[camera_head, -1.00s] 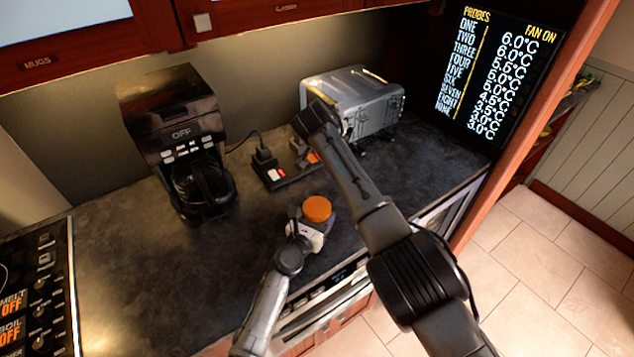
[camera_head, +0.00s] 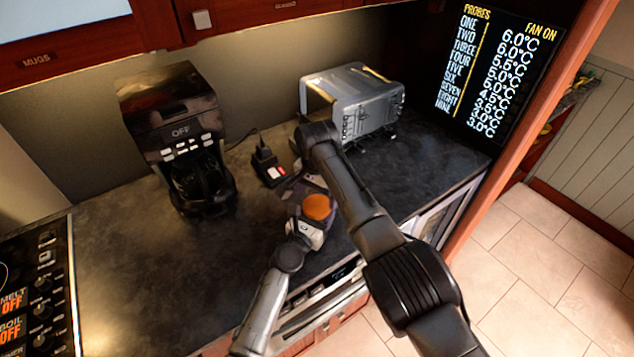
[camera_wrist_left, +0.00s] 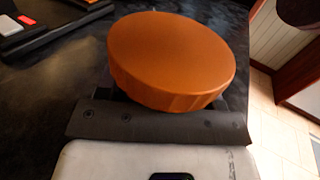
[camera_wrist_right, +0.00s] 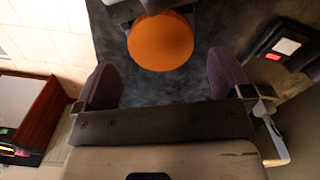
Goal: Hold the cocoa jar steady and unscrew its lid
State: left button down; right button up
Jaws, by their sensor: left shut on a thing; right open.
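The cocoa jar shows mainly as its round orange lid (camera_head: 317,207) near the front of the dark counter. The lid fills the upper middle of the left wrist view (camera_wrist_left: 172,58). My left gripper (camera_head: 312,226) is shut on the jar below the lid, and the jar body is mostly hidden by it. My right gripper (camera_head: 310,188) is open and empty just behind the lid, partly hidden by its own arm. In the right wrist view, its two fingers (camera_wrist_right: 162,85) stand wide apart, with the orange lid (camera_wrist_right: 161,42) ahead of them, apart from both.
A black coffee maker (camera_head: 180,130) stands at the back left and a silver toaster (camera_head: 355,100) at the back right. A power strip with a red switch (camera_head: 272,172) lies behind the jar. The counter left of the jar is clear; the stove (camera_head: 40,285) is further left.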

aim_at(317, 205)
jog(key=shift+f, duration=2)
jog(key=shift+c, duration=0.4)
